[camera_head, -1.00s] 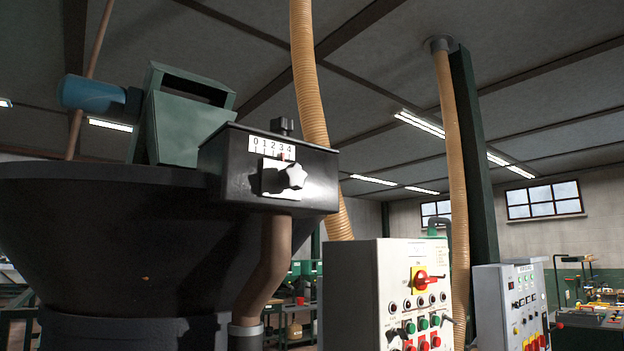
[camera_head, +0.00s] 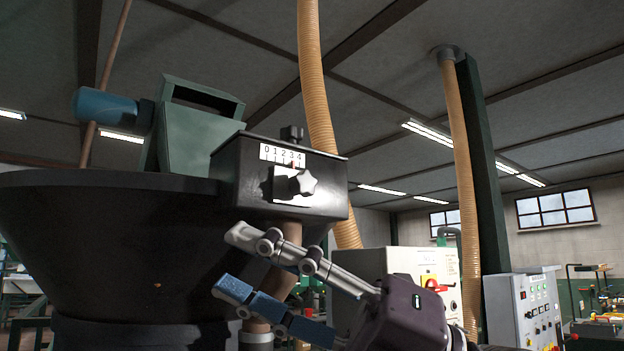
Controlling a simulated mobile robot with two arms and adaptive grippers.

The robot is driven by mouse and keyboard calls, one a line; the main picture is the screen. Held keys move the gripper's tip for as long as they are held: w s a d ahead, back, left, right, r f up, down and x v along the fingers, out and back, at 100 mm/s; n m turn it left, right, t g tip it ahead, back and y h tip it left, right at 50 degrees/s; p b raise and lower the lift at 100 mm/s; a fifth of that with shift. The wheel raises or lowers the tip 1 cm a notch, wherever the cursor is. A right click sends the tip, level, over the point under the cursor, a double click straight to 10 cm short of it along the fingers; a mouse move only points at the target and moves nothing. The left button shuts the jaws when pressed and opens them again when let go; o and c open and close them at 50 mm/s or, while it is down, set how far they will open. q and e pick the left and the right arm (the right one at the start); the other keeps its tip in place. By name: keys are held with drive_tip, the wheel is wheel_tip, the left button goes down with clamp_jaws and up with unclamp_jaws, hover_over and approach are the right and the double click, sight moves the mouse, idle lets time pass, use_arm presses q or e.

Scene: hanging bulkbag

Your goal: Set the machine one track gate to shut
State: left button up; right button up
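The track gate is a black box (camera_head: 240,165) on the side of the large dark hopper (camera_head: 90,225). It has a white scale (camera_head: 282,155) marked 0 to 4, with a small red pointer near 3. A small dark knob (camera_head: 291,134) stands on top of the box. My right gripper (camera_head: 231,262) is below the box in front of the brown pipe, its two fingers wide apart and pointing left. It appears empty and apart from the star knob. My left gripper is not in view.
A white control cabinet (camera_head: 405,262) with a red switch stands behind my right gripper, partly hidden by it. A second panel cabinet (camera_head: 525,310) is at the right. Tan hoses (camera_head: 318,90) run up to the ceiling.

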drive_tip(key=s+a+n+h, duration=0.1)
drive_tip(key=s+h, duration=0.1)
drive_tip(key=m+t+h, duration=0.4)
drive_tip(key=t+h, duration=0.6)
drive_tip(key=t, duration=0.3)
approach(307, 181)
drive_tip(key=x, duration=0.2)
drive_tip(key=p+x, duration=0.2)
drive_tip(key=x, duration=0.4)
drive_tip(key=shift+w+r, duration=0.1)
drive_tip(key=shift+r, duration=0.1)
drive_tip(key=shift+w+a+f+p, duration=0.1)
drive_tip(key=shift+w+a+p, duration=0.25)
drive_tip(key=shift+w+p, duration=0.15)
clamp_jaws()
drive_tip(key=shift+f, duration=0.1)
